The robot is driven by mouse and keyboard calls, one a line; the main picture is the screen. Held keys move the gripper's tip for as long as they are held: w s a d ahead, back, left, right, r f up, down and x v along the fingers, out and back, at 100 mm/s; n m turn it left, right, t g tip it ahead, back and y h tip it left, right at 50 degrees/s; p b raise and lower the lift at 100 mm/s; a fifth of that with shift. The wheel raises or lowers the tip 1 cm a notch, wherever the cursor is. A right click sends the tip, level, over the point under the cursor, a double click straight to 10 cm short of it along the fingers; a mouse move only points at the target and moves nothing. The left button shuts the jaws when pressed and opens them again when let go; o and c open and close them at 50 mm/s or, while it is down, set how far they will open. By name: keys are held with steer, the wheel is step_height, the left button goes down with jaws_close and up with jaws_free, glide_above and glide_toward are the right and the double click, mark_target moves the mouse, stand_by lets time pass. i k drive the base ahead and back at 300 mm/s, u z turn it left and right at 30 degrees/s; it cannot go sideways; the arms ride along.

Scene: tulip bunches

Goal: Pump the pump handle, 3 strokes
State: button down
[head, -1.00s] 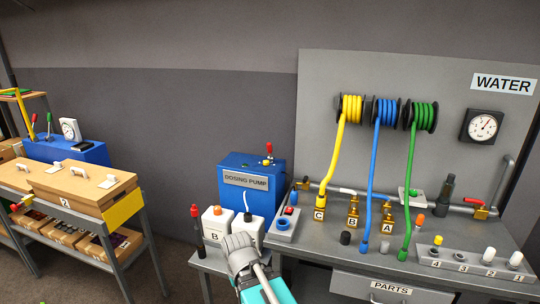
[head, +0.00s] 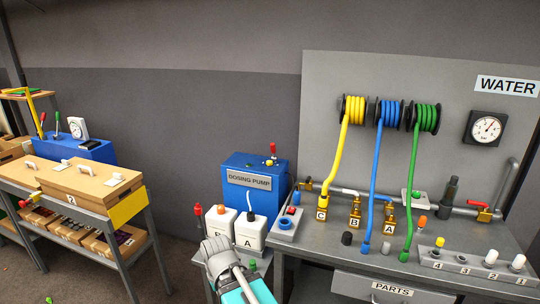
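No part is labelled as the pump handle, so I cannot tell for certain which it is. A long yellow bent lever (head: 36,110) stands by a blue box (head: 82,149) with a round gauge at the far left. A blue dosing pump (head: 253,197) in the middle has a small red-tipped lever (head: 273,150) on its top. My gripper (head: 216,248) is low in the middle, in front of the white jugs and well away from the yellow lever. It is seen from behind, and its fingers cannot be made out clearly.
White jug A (head: 250,233) and another white jug (head: 220,219) stand before the dosing pump, beside a red-topped dark post (head: 199,218). At right is a grey bench (head: 330,243) with hoses and fittings.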

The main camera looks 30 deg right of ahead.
mark_target(272, 146)
steer(key=u, duration=0.1)
steer(key=i, duration=1)
steer(key=z, duration=0.05)
